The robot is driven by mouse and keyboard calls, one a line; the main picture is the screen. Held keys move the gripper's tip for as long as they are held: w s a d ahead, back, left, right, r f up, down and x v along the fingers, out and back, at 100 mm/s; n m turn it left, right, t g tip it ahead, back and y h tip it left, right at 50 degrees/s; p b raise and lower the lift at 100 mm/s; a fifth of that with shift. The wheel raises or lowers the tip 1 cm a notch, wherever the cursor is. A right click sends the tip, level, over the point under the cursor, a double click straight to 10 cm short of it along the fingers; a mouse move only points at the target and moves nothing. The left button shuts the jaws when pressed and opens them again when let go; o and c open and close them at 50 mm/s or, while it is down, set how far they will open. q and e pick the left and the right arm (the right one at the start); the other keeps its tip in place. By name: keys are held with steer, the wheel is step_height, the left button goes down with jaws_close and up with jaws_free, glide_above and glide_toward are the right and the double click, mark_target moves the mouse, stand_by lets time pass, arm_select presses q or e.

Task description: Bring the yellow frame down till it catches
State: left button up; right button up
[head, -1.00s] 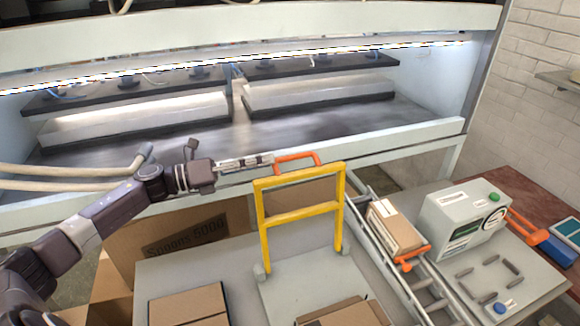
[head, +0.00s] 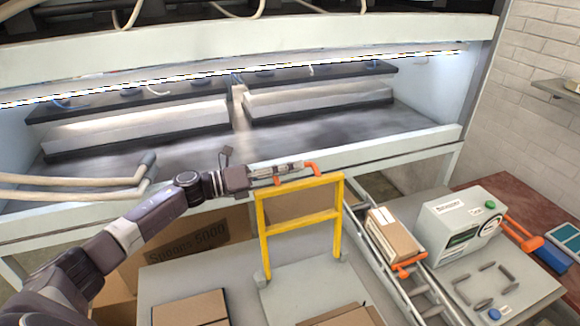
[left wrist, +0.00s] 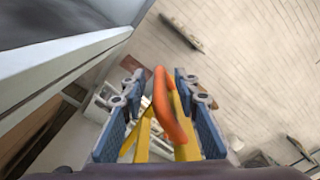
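The yellow frame (head: 300,217) stands upright at the far end of a grey platform (head: 305,290). An orange handle (head: 313,168) sits on its top bar. My left gripper (head: 298,167) reaches in from the left, level with the handle and covering its middle. In the left wrist view the orange handle (left wrist: 168,108) runs between the two blue-padded fingers, with gaps on both sides, so the gripper (left wrist: 158,85) is open around it. The yellow bars (left wrist: 183,125) show behind the handle. What the frame catches on is not visible. My right gripper is out of view.
A large press (head: 240,196) with a long pale front beam is just behind the frame. Cardboard boxes (head: 190,306) lie on the near platform. To the right are a rail with a carton (head: 392,234) and a grey control box (head: 458,222).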

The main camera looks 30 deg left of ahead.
arm_select(q)
steer(key=c, duration=0.7)
jaws_close()
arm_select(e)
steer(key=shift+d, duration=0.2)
arm_select(q)
steer(key=shift+s, duration=0.1)
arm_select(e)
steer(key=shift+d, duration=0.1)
arm_select(q)
steer(key=shift+d, duration=0.15)
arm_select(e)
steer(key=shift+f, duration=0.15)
